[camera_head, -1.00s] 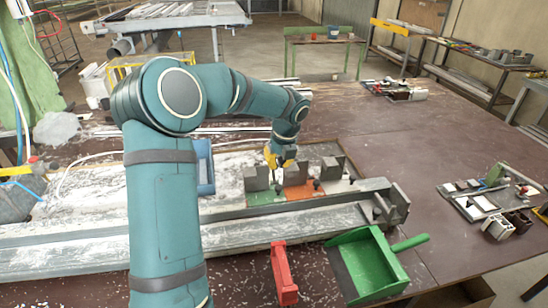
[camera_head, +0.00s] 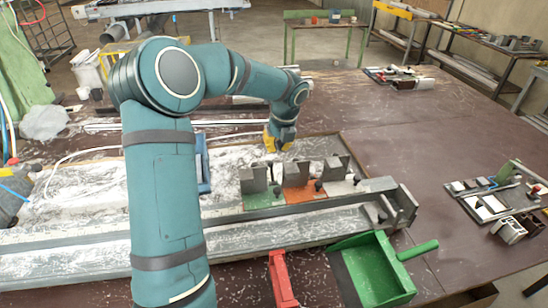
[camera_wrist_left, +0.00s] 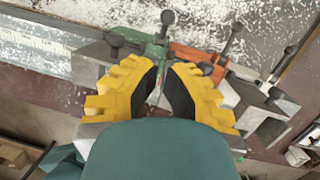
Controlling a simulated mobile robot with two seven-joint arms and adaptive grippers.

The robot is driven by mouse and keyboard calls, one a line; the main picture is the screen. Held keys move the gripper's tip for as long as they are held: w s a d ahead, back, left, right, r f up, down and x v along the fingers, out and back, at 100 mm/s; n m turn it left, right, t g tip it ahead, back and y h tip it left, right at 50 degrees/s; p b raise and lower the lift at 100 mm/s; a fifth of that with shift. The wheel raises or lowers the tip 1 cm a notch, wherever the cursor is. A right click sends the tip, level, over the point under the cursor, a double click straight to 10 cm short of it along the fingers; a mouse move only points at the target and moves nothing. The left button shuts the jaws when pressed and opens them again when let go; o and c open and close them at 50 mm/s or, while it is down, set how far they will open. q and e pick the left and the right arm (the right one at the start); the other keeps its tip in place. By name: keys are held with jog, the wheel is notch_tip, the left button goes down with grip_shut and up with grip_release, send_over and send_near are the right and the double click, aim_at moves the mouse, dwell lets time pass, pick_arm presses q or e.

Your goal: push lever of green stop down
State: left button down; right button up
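The green stop (camera_head: 264,200) is the left one of three stops in a row on the clamp bench. It has a grey upright block and a dark knob. In the left wrist view the green stop (camera_wrist_left: 155,50) lies just beyond my fingertips, with a dark knob on a stem (camera_wrist_left: 167,17) above it. I cannot tell how far down its lever is. My left gripper (camera_head: 279,143) is above and behind the green stop, apparently clear of it. In the wrist view its yellow fingers (camera_wrist_left: 163,70) are slightly apart with nothing between them. My right gripper is not in view.
The orange stop (camera_head: 300,193) and a pale stop (camera_head: 340,186) stand to the right of the green one. A long grey rail (camera_head: 290,218) runs in front. A red object (camera_head: 281,280) and a green dustpan (camera_head: 375,272) lie nearer. A blue item (camera_head: 203,165) is at left.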

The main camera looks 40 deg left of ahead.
aim_at(271, 163)
pick_arm(q)
jog(key=b+x, duration=0.1)
jog(key=x, duration=0.8)
jog(key=shift+f, duration=0.25)
jog(key=shift+a+r+p, duration=0.1)
jog(key=shift+a+p, duration=0.05)
jog(key=shift+p, duration=0.5)
jog(key=shift+w+a+g+h+p, duration=0.25)
jog(key=shift+g+h+p, duration=0.35)
jog(key=shift+p, duration=0.45)
jog(key=shift+w+a+f+p, duration=0.25)
jog(key=shift+w+a+p, duration=0.1)
jog(key=shift+p, duration=0.75)
jog(key=shift+w+a+f, duration=0.2)
jog(key=shift+a+f, duration=0.05)
jog(key=shift+a, duration=0.05)
jog(key=shift+w+a+f+p, duration=0.3)
jog(key=shift+w+a+f, duration=0.2)
jog(key=shift+a+f, duration=0.2)
jog(key=shift+w+a+f, duration=0.1)
jog(key=shift+f, duration=0.25)
